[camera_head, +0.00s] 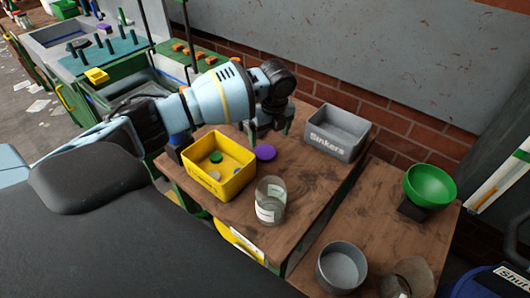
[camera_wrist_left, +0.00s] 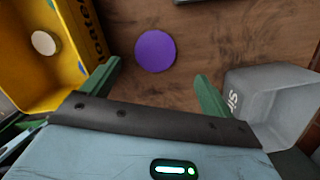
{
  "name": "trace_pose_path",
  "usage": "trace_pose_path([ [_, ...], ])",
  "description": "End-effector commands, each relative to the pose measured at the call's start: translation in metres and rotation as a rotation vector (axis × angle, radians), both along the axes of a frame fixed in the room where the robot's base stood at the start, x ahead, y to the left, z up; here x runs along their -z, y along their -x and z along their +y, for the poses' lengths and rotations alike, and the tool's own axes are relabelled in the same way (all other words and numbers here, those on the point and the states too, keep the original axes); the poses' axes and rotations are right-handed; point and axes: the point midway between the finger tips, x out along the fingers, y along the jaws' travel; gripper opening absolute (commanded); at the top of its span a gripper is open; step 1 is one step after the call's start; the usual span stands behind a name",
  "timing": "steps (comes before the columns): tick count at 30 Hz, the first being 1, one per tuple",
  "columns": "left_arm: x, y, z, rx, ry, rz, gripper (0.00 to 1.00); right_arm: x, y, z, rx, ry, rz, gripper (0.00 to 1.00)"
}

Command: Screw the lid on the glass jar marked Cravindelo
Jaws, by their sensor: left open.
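A clear glass jar (camera_head: 271,192) stands upright and open-topped on the wooden table, with a white label too small to read. A second clear glass vessel (camera_head: 412,272) is at the bottom right, partly cut off. A flat purple disc (camera_head: 265,153), which looks like a lid, lies on the table behind the first jar; it also shows in the left wrist view (camera_wrist_left: 155,51). My left gripper (camera_head: 267,134) is open and empty above the table, just behind the disc. In the left wrist view its green fingers (camera_wrist_left: 158,73) are spread wide, with the disc ahead of them. My right gripper is not in view.
A yellow bin (camera_head: 208,183) with several small discs stands left of the jar. A grey "Sinkers" bin (camera_head: 336,147) stands at the back right. A green bowl (camera_head: 430,184) and a round grey container (camera_head: 341,262) are on the right-hand table. Bare wood lies between jar and grey bin.

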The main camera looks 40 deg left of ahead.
Motion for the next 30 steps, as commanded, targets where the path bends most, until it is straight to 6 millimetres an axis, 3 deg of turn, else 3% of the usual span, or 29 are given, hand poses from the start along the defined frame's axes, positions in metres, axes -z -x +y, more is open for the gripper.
trace_pose_path([
  [3,0.012,0.0,0.002,0.0,0.0,0.003,0.86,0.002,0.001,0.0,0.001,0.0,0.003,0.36],
  [13,0.015,0.0,0.003,0.0,0.0,0.001,0.86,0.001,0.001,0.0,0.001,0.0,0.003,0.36],
  [24,0.06,0.004,0.012,0.0,-0.001,0.002,0.86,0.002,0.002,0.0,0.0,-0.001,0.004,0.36],
  [30,0.063,0.003,0.012,0.001,-0.001,-0.001,0.86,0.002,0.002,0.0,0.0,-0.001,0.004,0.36],
])
